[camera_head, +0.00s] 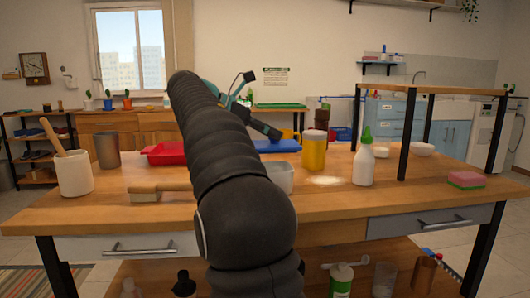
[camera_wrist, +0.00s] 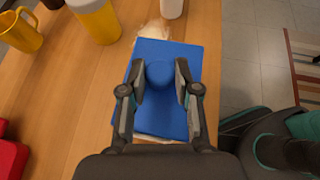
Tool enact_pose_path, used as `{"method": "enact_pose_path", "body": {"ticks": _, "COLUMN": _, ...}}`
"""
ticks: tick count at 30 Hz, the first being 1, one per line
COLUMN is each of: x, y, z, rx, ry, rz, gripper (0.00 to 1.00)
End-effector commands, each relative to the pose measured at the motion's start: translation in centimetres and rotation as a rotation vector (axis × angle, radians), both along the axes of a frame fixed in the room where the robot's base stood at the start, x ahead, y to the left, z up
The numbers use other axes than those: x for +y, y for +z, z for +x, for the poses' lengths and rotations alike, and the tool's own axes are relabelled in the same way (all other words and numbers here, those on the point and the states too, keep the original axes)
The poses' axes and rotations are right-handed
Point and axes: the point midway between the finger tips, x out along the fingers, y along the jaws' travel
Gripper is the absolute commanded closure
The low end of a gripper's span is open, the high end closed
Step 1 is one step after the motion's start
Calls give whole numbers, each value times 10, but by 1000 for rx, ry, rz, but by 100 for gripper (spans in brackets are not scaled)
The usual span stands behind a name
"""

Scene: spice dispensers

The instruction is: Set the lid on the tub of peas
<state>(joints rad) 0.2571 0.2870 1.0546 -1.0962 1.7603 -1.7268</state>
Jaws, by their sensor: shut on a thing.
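My gripper (camera_wrist: 160,67) is shut on the round knob of the blue lid (camera_wrist: 158,113), one finger on each side. The lid is a flat rectangle and looks roughly level. In the head view my gripper (camera_head: 272,132) holds the lid (camera_head: 275,147) above the table, behind my dark arm. A pale grey tub (camera_head: 281,179) stands on the table below the lid in that view, partly hidden by my arm. A gap shows between lid and tub. Its contents are not visible. In the wrist view the lid covers whatever is under it.
A yellow jar (camera_head: 314,152), a yellow mug (camera_head: 289,134) and a white green-capped bottle (camera_head: 364,162) stand nearby. A pale spill (camera_head: 325,181) lies right of the tub. A red tray (camera_head: 166,153) and a brush (camera_head: 150,194) are on the left. A black post (camera_head: 412,140) rises at right.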

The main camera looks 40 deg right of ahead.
Motion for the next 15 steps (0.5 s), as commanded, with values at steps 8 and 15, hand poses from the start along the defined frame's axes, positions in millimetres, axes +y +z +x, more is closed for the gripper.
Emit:
{"method": "enact_pose_path", "body": {"ticks": 8, "x": 2, "y": -14, "z": 14, "rx": 0, "ry": 4, "rz": 0, "gripper": 100}}
{"method": "enact_pose_path", "body": {"ticks": 15, "x": 3, "y": -46, "z": 14, "rx": 1, "ry": 4, "rz": 1, "gripper": 100}}
